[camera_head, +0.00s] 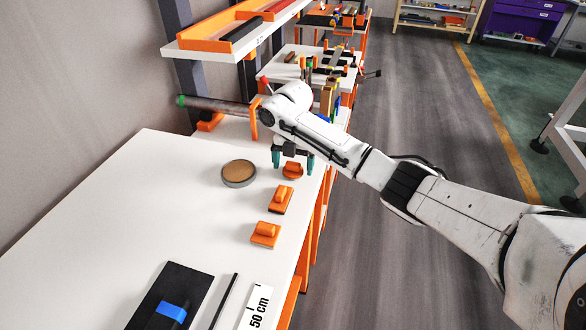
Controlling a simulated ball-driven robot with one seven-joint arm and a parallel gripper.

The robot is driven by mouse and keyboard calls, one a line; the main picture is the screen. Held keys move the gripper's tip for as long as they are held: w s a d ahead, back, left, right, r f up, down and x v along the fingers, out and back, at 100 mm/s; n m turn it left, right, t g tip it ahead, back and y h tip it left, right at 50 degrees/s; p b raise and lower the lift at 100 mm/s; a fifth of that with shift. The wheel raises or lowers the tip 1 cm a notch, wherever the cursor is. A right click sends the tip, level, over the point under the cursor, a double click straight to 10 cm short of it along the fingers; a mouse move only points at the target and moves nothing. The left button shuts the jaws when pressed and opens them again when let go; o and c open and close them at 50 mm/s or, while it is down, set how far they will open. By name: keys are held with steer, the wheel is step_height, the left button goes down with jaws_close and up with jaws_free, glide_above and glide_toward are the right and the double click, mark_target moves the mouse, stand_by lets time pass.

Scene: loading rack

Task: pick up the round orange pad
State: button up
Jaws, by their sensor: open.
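The round orange pad (292,171) lies on the white table near its right edge, in the head view. It is a small orange disc with a raised grip on top. My gripper (293,162) has two green-tipped fingers pointing down, one to the left and one to the right of the pad. The fingers are apart and the gripper is open. I cannot tell how far the fingertips are above the table. The arm hides part of the area behind the pad.
Two orange blocks with raised grips, the nearer (265,235) and the farther (281,200), lie in front of the pad. A round brown-topped tin (239,173) stands to its left. A black mat (172,292) lies at the front. The white table (130,215) is clear at left.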

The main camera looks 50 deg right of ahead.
mark_target(293, 163)
steer(key=shift+f, duration=0.1)
steer(key=c, duration=1.1)
steer(key=shift+c, duration=0.2)
steer(key=shift+r, duration=0.6)
step_height(293, 163, up, 2)
steer(key=shift+r, duration=0.1)
steer(key=s+a+r+p, duration=0.2)
steer(key=s+a+r, duration=0.3)
steer(key=s+r, duration=0.4)
steer(key=s, duration=0.4)
steer(key=shift+a+r, duration=0.15)
steer(key=shift+r, duration=0.15)
